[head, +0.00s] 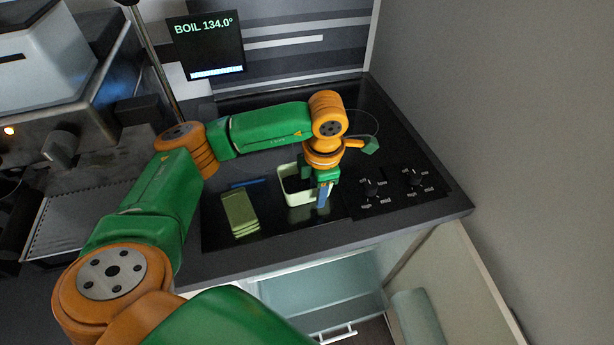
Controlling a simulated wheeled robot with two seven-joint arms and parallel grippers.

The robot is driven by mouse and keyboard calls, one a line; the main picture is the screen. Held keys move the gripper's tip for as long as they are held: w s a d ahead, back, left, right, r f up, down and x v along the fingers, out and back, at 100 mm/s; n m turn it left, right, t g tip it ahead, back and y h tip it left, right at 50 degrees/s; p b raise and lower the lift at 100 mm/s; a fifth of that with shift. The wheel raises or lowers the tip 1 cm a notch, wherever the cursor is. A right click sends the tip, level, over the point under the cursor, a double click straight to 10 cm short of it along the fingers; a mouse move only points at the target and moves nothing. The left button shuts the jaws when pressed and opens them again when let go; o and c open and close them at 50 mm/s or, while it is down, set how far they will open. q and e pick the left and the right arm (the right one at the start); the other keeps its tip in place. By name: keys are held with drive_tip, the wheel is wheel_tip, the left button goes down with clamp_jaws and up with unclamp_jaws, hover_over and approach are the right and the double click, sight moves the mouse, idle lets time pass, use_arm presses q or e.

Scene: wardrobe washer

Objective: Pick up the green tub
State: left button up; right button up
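The green tub (284,184) is a small, pale green, open-topped box on the black cooktop, near its front edge. My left gripper (315,188) points down at the tub's right side. One finger is over the tub's inside and the other, with a blue face, is at the outside of its right wall. The fingers look spread apart, with the wall between them; I cannot see whether they touch it. The gripper hides the tub's right part. My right gripper is not in view.
A folded olive-green cloth-like stack (240,214) lies left of the tub, with a thin blue item (248,183) behind it. Control knobs (412,178) are at the right. A grey wall (500,110) bounds the right side. An open drawer (345,295) is below the counter.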

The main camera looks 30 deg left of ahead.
use_arm(q)
drive_tip(key=shift+s+d+f, duration=0.2)
drive_tip(key=shift+s+f, duration=0.3)
drive_tip(key=shift+f, duration=0.35)
drive_tip(key=shift+w+f, duration=0.2)
drive_tip(key=shift+w+a, duration=0.1)
drive_tip(key=shift+w, duration=0.05)
drive_tip(key=shift+c, duration=1.1)
drive_tip(key=shift+f, duration=0.1)
drive_tip(key=c, duration=0.4)
